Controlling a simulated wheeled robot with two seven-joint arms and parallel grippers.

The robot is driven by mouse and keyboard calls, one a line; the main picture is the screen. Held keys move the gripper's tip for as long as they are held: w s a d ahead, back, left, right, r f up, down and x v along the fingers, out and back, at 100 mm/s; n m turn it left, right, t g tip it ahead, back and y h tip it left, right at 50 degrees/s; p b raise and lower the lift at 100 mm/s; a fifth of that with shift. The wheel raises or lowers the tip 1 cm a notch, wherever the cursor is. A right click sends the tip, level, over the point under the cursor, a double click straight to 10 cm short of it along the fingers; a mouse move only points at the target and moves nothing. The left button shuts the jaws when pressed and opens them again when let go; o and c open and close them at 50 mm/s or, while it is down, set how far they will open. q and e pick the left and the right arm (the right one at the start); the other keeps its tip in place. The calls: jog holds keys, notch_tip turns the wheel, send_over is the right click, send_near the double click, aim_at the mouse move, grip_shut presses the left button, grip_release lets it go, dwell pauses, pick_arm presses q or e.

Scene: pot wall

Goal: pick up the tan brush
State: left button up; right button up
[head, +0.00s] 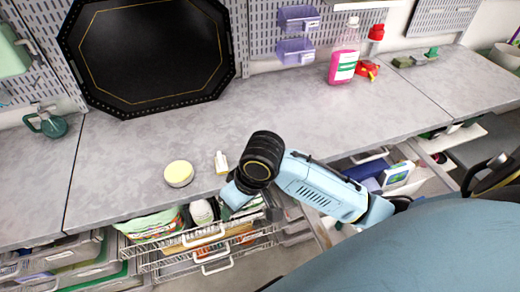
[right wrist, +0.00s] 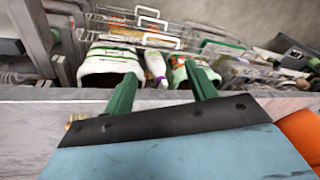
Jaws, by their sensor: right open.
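I cannot make out the tan brush for certain. A small tan thing (right wrist: 73,120) shows at the counter edge in the right wrist view, beside my gripper's dark palm and partly hidden by it; it may be the brush. In the head view my right arm covers part of the counter's front edge. My right gripper (right wrist: 160,88) is open and empty, its two green fingers apart and pointing past the counter edge toward the baskets below. Its fingertips are hard to see in the head view. My left gripper is not in view.
A round yellow-topped tin (head: 179,173) and a small white bottle (head: 221,163) stand on the grey counter (head: 290,125) near my right arm. Wire baskets (head: 205,248) with bags and bottles stick out below. A pink bottle (head: 344,55) stands at the back. The counter's middle is clear.

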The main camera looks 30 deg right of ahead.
jog(key=w+d+r, duration=0.1)
jog(key=w+d, duration=0.1)
jog(key=w+d+r+m+h, duration=0.1)
jog(key=w+d+r, duration=0.1)
jog(key=w, duration=0.1)
jog(key=w+d+r+m+g, duration=0.1)
jog(key=w+r, duration=0.1)
jog(key=shift+w+d+h, duration=0.25)
jog(key=shift+d+h, duration=0.05)
jog(key=shift+d, duration=0.1)
jog(key=w+d+r+m+g+h, duration=0.1)
jog(key=w+d+r+m, duration=0.3)
jog(key=d+r, duration=0.4)
jog(key=f, duration=0.7)
jog(key=shift+w+d+f+b, duration=0.2)
jog(key=shift+w+d+b, duration=0.05)
jog(key=shift+b, duration=0.05)
jog(key=shift+w+a+f, duration=0.1)
jog(key=shift+f, duration=1.4)
jog(key=shift+w+a+f, duration=0.1)
jog(key=shift+f, duration=1.4)
jog(key=shift+c, duration=0.5)
jog(key=c, duration=1)
jog(key=shift+r, duration=0.15)
